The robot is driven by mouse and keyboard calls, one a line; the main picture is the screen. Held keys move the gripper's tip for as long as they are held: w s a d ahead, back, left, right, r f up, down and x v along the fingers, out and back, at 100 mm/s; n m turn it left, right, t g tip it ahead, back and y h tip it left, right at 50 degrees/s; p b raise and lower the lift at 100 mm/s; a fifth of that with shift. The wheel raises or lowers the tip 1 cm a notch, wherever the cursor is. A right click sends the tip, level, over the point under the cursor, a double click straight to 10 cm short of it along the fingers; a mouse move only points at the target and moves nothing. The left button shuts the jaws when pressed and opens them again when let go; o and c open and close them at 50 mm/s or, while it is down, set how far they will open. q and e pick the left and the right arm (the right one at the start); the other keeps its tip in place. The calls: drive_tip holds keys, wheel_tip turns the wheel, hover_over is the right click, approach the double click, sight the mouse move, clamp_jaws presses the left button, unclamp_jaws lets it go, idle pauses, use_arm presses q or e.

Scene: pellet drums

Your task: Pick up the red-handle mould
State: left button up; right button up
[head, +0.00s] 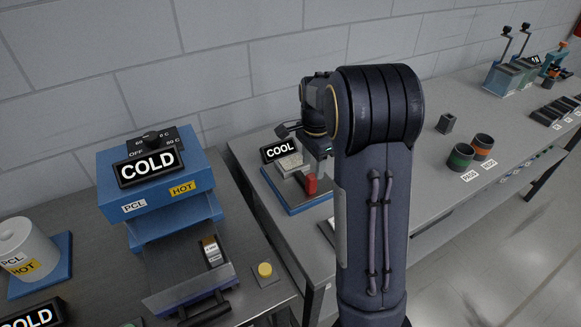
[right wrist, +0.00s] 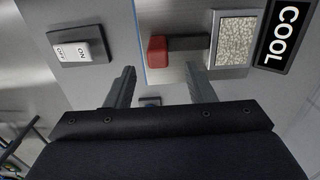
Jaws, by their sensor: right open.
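The red-handle mould (head: 290,162) lies on a blue-edged plate beside the COOL sign in the head view. Its red handle (head: 311,184) stands at the near right end. In the right wrist view the mould (right wrist: 235,38) is a metal frame filled with pale grains, joined by a dark bar to the red handle (right wrist: 157,50). My right gripper (right wrist: 160,75) is open and empty, its two fingertips pointing toward the handle, one to each side of it in the picture. In the head view my right arm partly hides this gripper. My left gripper is not in view.
A COOL sign (head: 280,150) stands by the mould. A blue press (head: 160,205) with a COLD sign is to the left. A white switch (right wrist: 75,51) is near the plate.

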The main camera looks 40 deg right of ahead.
sight(312, 176)
wheel_tip(312, 176, down, 5)
drive_tip(key=shift+s+a+f+p, duration=0.1)
drive_tip(key=shift+a+f+p, duration=0.1)
drive_tip(key=shift+p, duration=0.2)
drive_tip(key=shift+c, duration=0.3)
clamp_jaws()
